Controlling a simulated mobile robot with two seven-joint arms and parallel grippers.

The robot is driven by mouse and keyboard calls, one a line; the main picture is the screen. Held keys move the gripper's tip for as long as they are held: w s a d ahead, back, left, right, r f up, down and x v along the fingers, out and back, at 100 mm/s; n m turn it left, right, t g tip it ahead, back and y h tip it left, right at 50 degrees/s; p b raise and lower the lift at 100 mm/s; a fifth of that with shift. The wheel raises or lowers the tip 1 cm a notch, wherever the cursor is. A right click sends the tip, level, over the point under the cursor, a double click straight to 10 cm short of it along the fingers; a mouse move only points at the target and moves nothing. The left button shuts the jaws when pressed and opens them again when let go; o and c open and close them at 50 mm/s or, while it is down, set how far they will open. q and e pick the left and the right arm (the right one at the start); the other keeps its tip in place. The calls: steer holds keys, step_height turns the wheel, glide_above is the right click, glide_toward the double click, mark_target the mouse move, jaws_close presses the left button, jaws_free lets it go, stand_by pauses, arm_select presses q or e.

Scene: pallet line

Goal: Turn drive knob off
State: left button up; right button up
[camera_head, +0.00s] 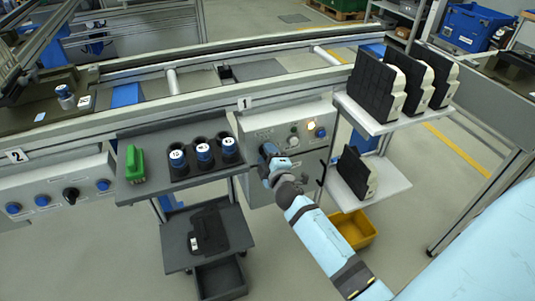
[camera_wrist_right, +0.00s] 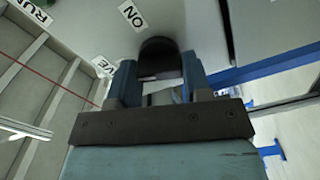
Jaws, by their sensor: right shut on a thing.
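The drive knob is a black round knob (camera_wrist_right: 158,57) on the grey panel face, by an "ON" label (camera_wrist_right: 134,15) and a partly covered label ending in "VE". My right gripper (camera_wrist_right: 162,80) is shut on it, one blue finger on each side. In the head view the right gripper (camera_head: 267,154) reaches the left part of control box 1 (camera_head: 262,121) and hides the knob. Which way the knob points I cannot tell. My left gripper is not in view.
Control box 1 also has a lit lamp (camera_head: 293,141) and a blue button (camera_head: 320,132). A dark cart (camera_head: 140,195) with blue-capped items and a green item stands close left. A white shelf (camera_head: 375,122) with black-and-cream blocks stands close right. A yellow bin (camera_head: 355,230) lies below.

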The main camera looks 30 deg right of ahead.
steer(key=n, duration=0.3)
steer(key=shift+n, duration=0.3)
stand_by(0.4)
steer(key=o, duration=0.9)
steer(key=shift+w, duration=0.1)
steer(key=shift+s+f, duration=0.1)
steer(key=shift+s, duration=0.1)
